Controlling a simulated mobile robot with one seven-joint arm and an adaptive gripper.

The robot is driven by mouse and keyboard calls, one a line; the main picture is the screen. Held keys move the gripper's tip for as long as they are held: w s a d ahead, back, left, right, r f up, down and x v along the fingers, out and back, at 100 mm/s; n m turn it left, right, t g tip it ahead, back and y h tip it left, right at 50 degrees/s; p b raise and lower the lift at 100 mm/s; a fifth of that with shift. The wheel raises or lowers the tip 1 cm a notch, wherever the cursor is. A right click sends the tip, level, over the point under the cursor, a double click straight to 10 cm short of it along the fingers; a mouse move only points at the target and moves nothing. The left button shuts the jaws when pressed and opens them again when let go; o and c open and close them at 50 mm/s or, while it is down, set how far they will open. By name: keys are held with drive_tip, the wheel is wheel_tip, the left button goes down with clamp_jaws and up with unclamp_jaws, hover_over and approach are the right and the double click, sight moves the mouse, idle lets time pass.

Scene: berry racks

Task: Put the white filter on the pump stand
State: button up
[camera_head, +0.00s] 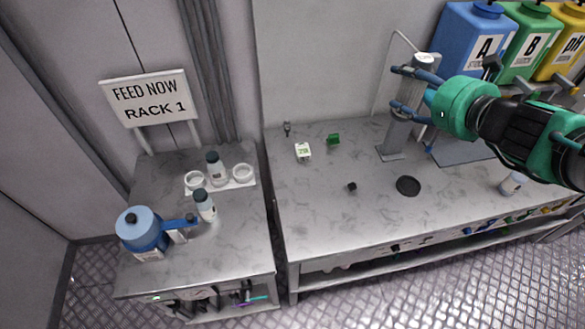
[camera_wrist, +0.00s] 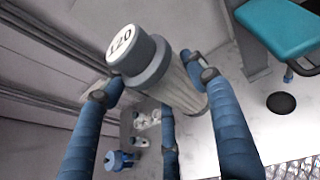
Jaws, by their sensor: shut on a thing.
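My gripper (camera_head: 403,92) has its blue fingers closed around a pale filter with a grey cap and a white top (camera_head: 424,59). In the wrist view the filter (camera_wrist: 178,88) shows a pleated pale body, and its cap reads "120". The fingers (camera_wrist: 153,86) wrap it from both sides. A grey upright with a flat base (camera_head: 390,153), which looks like the pump stand, is on the bench directly below the filter in the head view. The fingers partly cover the space between them, so I cannot tell whether the filter touches the stand.
A black disc (camera_head: 408,186) and small black cap (camera_head: 352,187) lie on the bench front. A white box (camera_head: 303,151), green piece (camera_head: 334,140) and white bottle (camera_head: 512,184) stand around. Tanks, including blue A (camera_head: 485,40), line the back right. A blue jug (camera_head: 141,230) is on the left table.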

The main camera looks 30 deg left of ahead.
drive_tip(key=s+a+n+g+y, duration=0.1)
drive_tip(key=s+a+n+g, duration=0.15)
drive_tip(key=s+a, duration=0.5)
drive_tip(key=s+a+n+g+y, duration=0.1)
drive_tip(key=s+a+n+g, duration=0.3)
drive_tip(key=s, duration=0.7)
drive_tip(key=s+a+f+n+g, duration=0.1)
drive_tip(key=s+a+g, duration=0.1)
drive_tip(key=s, duration=0.8)
drive_tip(key=s+a+f+n+g, duration=0.1)
drive_tip(key=s+a+n+g, duration=0.15)
drive_tip(key=s, duration=0.75)
wheel_tip(320, 180, down, 42)
drive_tip(key=shift+w+m+t, duration=0.15)
drive_tip(key=shift+m+t, duration=0.25)
drive_tip(key=shift+a+f, duration=0.1)
drive_tip(key=w+a+b, duration=0.1)
drive_tip(key=w+a, duration=0.2)
drive_tip(key=a, duration=0.4)
drive_tip(key=w+a+f+b, duration=0.1)
drive_tip(key=w+a, duration=0.2)
drive_tip(key=a, duration=0.4)
drive_tip(key=shift+a+f, duration=0.25)
drive_tip(key=shift+a, duration=0.15)
